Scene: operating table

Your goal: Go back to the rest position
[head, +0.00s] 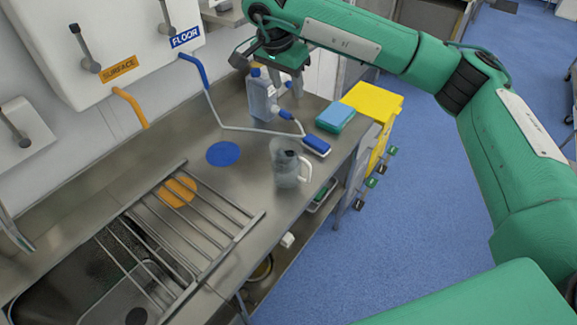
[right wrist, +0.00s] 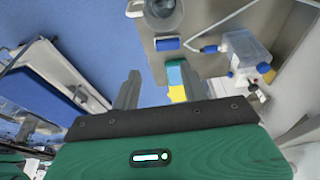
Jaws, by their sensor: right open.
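My right gripper (head: 291,82) is at the top middle of the head view, at the end of the green right arm. It appears over the back of the steel counter (head: 120,180), close to a clear bottle (head: 262,97). In the right wrist view its two fingers stand apart (right wrist: 160,88), with nothing held between them. That view also shows the bottle (right wrist: 240,50) off to the right, apart from the fingers. How high the gripper is above the bottle is hard to tell. My left gripper is not in view.
A clear jug (head: 288,165), a blue brush (head: 316,146) and a blue block (head: 335,117) stand on the counter. A yellow bin (head: 375,100) stands at its far end. A sink with a metal rack (head: 190,225) is at lower left. Blue floor (head: 420,190) lies open at right.

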